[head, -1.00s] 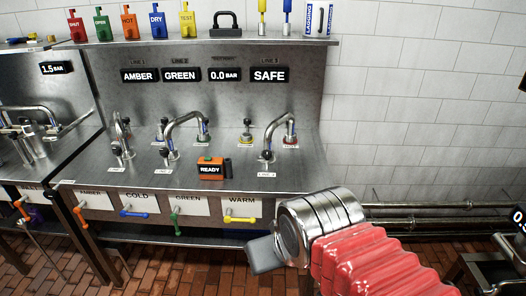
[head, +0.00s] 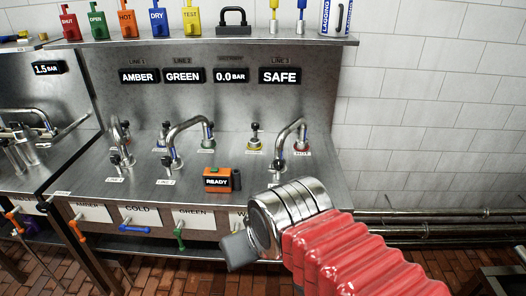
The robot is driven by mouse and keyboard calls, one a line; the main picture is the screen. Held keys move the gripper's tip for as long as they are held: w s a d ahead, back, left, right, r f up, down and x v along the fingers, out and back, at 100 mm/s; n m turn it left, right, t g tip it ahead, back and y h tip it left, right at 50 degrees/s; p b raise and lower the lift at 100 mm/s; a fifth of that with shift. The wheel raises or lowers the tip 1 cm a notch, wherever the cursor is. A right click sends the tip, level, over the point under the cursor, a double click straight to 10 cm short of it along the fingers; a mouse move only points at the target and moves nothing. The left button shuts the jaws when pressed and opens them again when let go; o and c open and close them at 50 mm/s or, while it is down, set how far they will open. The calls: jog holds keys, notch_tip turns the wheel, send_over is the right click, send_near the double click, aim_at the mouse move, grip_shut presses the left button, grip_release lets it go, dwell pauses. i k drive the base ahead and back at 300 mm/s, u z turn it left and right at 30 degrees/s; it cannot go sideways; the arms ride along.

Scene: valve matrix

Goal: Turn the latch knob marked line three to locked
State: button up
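The counter (head: 232,160) carries bent metal taps with small knobs and labels. The right-hand tap (head: 291,130) stands below the LINE 3 sign (head: 283,60) and the SAFE display (head: 283,77). My gripper (head: 238,252) shows as a grey block at the end of my red-sleeved arm, in front of the counter's front edge and apart from the knob. Its fingers cannot be made out.
Coloured handles, including a green one (head: 179,236), stick out below the front edge. Pipes (head: 420,232) run along the right wall.

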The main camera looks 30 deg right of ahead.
aim_at(278, 163)
jog(key=u, duration=0.05)
jog(key=i, duration=1.4)
jog(key=z, duration=0.5)
